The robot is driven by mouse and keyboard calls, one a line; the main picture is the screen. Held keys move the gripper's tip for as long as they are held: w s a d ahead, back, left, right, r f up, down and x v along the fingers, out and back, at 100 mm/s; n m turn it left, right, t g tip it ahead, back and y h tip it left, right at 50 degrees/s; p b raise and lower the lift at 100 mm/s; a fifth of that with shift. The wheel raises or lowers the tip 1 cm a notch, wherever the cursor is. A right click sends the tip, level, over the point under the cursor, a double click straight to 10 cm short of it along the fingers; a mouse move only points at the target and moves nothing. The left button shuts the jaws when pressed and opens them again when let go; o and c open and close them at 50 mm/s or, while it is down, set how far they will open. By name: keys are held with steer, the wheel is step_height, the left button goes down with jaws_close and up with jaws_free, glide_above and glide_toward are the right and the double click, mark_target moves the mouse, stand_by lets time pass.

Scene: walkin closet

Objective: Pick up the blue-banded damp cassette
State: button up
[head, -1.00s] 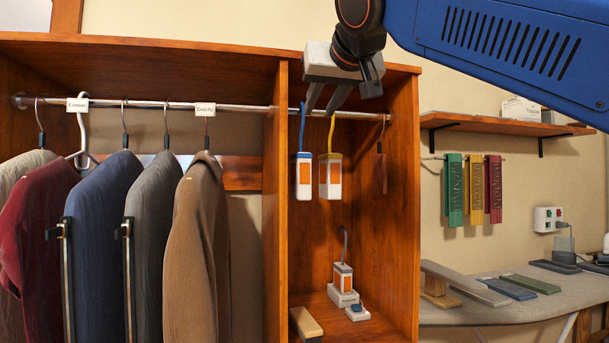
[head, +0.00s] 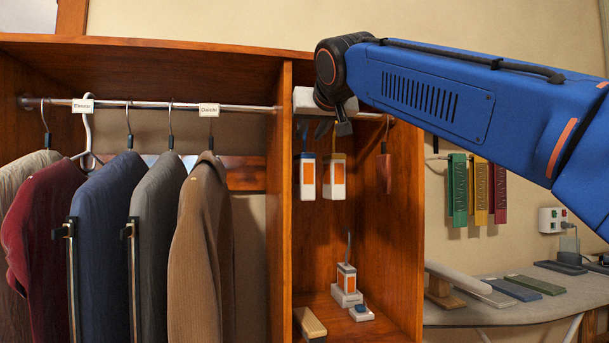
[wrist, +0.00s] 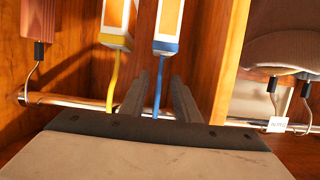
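The blue-banded damp cassette (head: 307,180) is white with an orange window and hangs by a blue strap from the rail in the right-hand closet bay. In the wrist view it (wrist: 168,24) shows upside down, its blue strap running between my two fingers. My gripper (head: 315,130) is open around that strap, above the cassette body; the fingers stand apart on either side (wrist: 157,97). A similar yellow-banded cassette (head: 335,180) hangs just to the right, its strap outside my fingers in the wrist view.
A wooden divider (head: 284,220) stands close left of the cassette. A reddish block (head: 384,172) hangs further right on the rail (wrist: 75,101). Below, another cassette (head: 346,280) sits in a white base beside a small blue-topped item (head: 361,312). Jackets hang left.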

mark_target(305, 140)
steer(key=x, duration=0.3)
steer(key=shift+w, duration=0.2)
jaws_close()
stand_by(1.2)
